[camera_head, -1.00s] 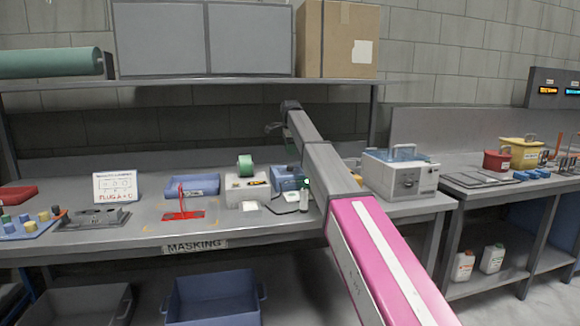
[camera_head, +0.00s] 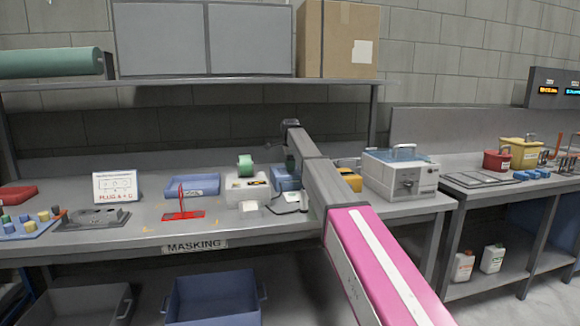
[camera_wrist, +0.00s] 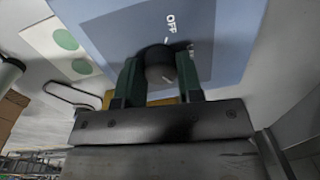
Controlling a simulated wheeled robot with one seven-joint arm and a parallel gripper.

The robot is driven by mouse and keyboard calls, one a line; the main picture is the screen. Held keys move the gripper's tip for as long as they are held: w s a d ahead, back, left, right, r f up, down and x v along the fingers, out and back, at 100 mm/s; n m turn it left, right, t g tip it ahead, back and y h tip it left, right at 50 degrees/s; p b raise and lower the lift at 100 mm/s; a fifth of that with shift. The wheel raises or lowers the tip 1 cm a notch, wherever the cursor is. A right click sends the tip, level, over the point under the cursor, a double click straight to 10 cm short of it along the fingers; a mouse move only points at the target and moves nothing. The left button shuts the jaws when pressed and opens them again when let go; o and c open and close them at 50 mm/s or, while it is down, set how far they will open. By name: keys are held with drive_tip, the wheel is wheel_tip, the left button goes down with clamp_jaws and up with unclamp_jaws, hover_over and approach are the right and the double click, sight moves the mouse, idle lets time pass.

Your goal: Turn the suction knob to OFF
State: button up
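In the wrist view the black suction knob (camera_wrist: 160,66) stands out from a blue panel (camera_wrist: 228,40) marked with the word OFF (camera_wrist: 171,23). The dark green fingers of my gripper (camera_wrist: 161,76) lie one on each side of the knob, close against its edges. I cannot tell whether they press on it or leave a thin gap. The knob's pointer cannot be made out. In the head view my gripper (camera_head: 290,162) hangs down at the blue box (camera_head: 286,183) at the back of the bench; the knob cannot be made out there.
A white dispenser with a green roll (camera_head: 245,165) stands left of the blue box, and a yellow box (camera_head: 350,180) and a white machine (camera_head: 402,177) stand right of it. A shelf (camera_head: 200,83) crosses above. The wrist view shows a card with green dots (camera_wrist: 65,40).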

drive_tip(key=shift+c, duration=0.7)
drive_tip(key=shift+n, duration=0.3)
drive_tip(key=n, duration=1.1)
drive_tip(key=shift+w+n, duration=0.1)
drive_tip(key=shift+n, duration=0.2)
drive_tip(key=n, duration=0.6)
drive_tip(key=shift+g, duration=0.4)
drive_tip(key=n, duration=0.5)
drive_tip(key=shift+n, duration=0.4)
